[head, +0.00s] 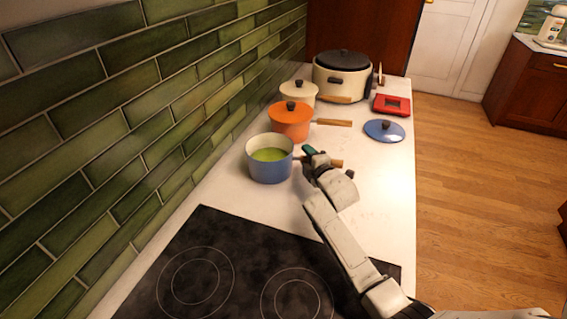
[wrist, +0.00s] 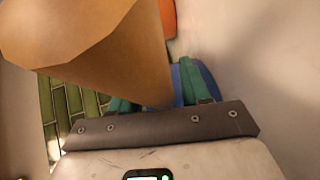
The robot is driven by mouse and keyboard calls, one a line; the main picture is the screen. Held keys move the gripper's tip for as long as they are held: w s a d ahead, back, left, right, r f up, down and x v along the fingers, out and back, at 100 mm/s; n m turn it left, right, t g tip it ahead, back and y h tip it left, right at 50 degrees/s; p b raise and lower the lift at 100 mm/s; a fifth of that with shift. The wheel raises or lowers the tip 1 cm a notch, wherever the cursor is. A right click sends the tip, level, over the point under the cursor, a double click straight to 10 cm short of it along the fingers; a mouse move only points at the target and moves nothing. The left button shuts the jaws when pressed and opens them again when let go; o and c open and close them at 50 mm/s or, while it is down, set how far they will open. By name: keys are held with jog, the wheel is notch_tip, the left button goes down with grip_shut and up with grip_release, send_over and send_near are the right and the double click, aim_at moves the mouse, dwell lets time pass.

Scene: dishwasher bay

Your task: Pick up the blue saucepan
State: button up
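The blue saucepan (head: 268,172) stands upright on the white counter, with a white inside and green contents. Its wooden handle (head: 337,163) points right, past my gripper (head: 312,153). In the wrist view the handle (wrist: 110,45) looms large and runs down between the green fingers of my gripper (wrist: 160,95). A strip of the blue pan (wrist: 177,88) shows between the handle and the right finger, so the fingers look open around the handle. The handle hides part of the left finger.
An orange saucepan (head: 290,125) with a lid stands close behind, then a cream pot (head: 298,89) and a large cooker (head: 341,82). A blue lid (head: 384,131) and a red item (head: 391,105) lie right. The green tiled wall (head: 150,110) borders the left; a black cooktop (head: 240,270) is in front.

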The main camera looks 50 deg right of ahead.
grip_shut()
dwell(1.0)
jog(key=shift+r, duration=0.1)
